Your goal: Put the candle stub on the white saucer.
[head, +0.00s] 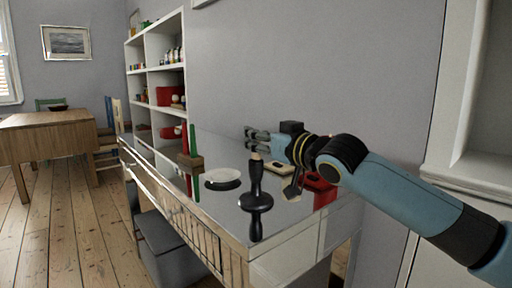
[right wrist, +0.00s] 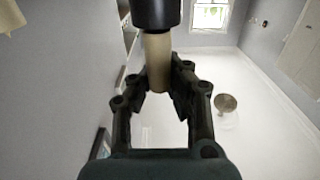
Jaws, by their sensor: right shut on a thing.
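The cream candle stub (head: 256,156) stands upright in the top of a black candlestick (head: 256,188) on the glossy table. My right gripper (head: 257,140) reaches in from the right and is shut on the stub, just above the candlestick. In the right wrist view the stub (right wrist: 158,65) lies between the fingers (right wrist: 160,88), and its end meets the black candlestick (right wrist: 155,13). I cannot tell whether it is still seated there. My left gripper is out of view.
A wooden block (head: 190,163) with red and green candles stands left of the saucer. A cream object (head: 282,166) and a red box (head: 321,189) lie right of the candlestick. A wall (head: 310,70) runs behind the table.

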